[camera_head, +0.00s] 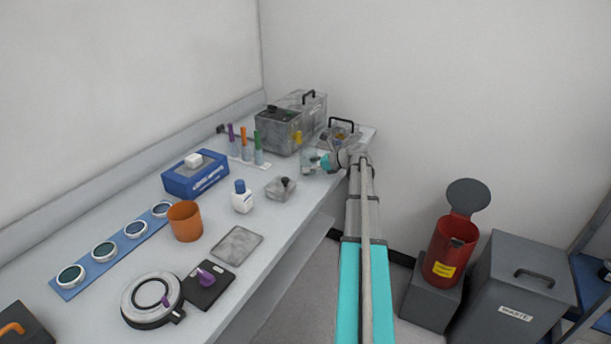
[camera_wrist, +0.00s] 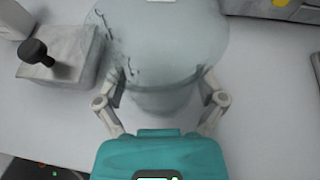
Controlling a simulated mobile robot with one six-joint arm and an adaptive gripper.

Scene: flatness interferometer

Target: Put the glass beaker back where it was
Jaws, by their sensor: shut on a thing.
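The glass beaker (camera_head: 308,161) is pale and see-through, at the far end of the bench in the head view. It fills the upper middle of the wrist view (camera_wrist: 160,40), with dark markings on its left side. My gripper (camera_wrist: 163,86) has one finger on each side of the beaker and is shut on it. In the head view my gripper (camera_head: 327,162) reaches the beaker from the right, and my arm crosses the bench's edge. I cannot tell whether the beaker's base touches the bench.
A grey box with a black knob (camera_head: 281,188) stands close to the beaker; it also shows in the wrist view (camera_wrist: 65,62). Behind are a grey instrument (camera_head: 277,132) and a rack of coloured-handled tools (camera_head: 247,160). An orange cup (camera_head: 185,222) and white bottle (camera_head: 242,198) stand nearer.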

